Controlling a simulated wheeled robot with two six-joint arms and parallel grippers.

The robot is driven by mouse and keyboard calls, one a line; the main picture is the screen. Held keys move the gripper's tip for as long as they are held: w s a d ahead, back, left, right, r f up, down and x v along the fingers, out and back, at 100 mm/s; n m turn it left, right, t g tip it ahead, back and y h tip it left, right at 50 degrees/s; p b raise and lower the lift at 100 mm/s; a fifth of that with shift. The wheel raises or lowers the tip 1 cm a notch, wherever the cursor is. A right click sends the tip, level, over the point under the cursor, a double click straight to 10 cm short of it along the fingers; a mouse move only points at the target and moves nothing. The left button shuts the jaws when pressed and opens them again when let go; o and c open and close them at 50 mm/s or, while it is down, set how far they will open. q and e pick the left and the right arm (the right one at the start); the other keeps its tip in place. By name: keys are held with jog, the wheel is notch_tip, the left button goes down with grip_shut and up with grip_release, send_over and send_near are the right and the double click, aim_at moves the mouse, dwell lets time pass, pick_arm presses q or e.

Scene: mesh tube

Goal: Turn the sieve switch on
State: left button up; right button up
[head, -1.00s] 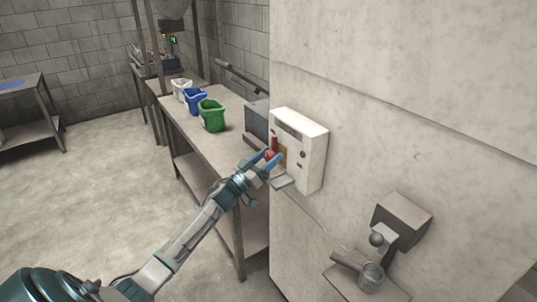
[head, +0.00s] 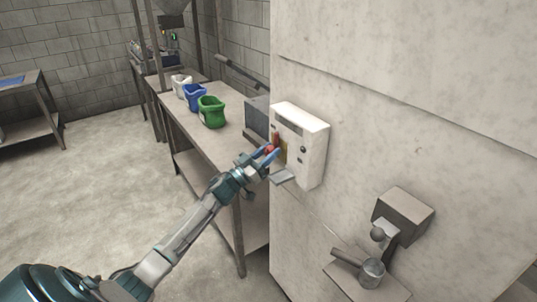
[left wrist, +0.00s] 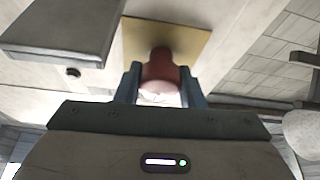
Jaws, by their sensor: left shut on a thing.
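A white switch box (head: 312,150) is fixed to the pale wall, with a yellowish plate on its front. A red switch handle (head: 276,138) sticks out from that plate. In the left wrist view, the red handle (left wrist: 160,72) stands out from the yellow plate (left wrist: 185,42), between the two blue fingers. My left gripper (head: 270,152) is at the front of the box, shut on the red handle; it also shows in the left wrist view (left wrist: 160,88). The fingers partly hide the handle in the head view. My right gripper is not in view.
A small ledge (head: 284,176) juts out below the plate. A metal device with a cup (head: 372,272) is on the wall at lower right.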

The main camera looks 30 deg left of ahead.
pick_arm(q)
jog(key=m+g+h+b, duration=0.1)
jog(key=m+h, duration=0.2)
jog(key=m, duration=0.2)
jog(key=shift+f+b, duration=0.1)
jog(key=shift+b, duration=0.25)
jog(key=m+g+h+b, duration=0.1)
jog(key=m, duration=0.2)
jog(key=m+g+h+b, duration=0.1)
jog(key=m, duration=0.2)
jog(key=shift+a+m+g, duration=0.1)
jog(key=shift+m+g, duration=0.2)
jog(key=shift+m, duration=0.1)
jog(key=m+g+h+b, duration=0.1)
jog(key=m, duration=0.3)
jog(key=shift+g, duration=0.4)
jog(key=m+g, duration=0.1)
jog(key=m, duration=0.1)
jog(key=m+g+b, duration=0.1)
jog(key=m, duration=0.2)
jog(key=shift+m+b, duration=0.3)
jog(key=o, duration=1)
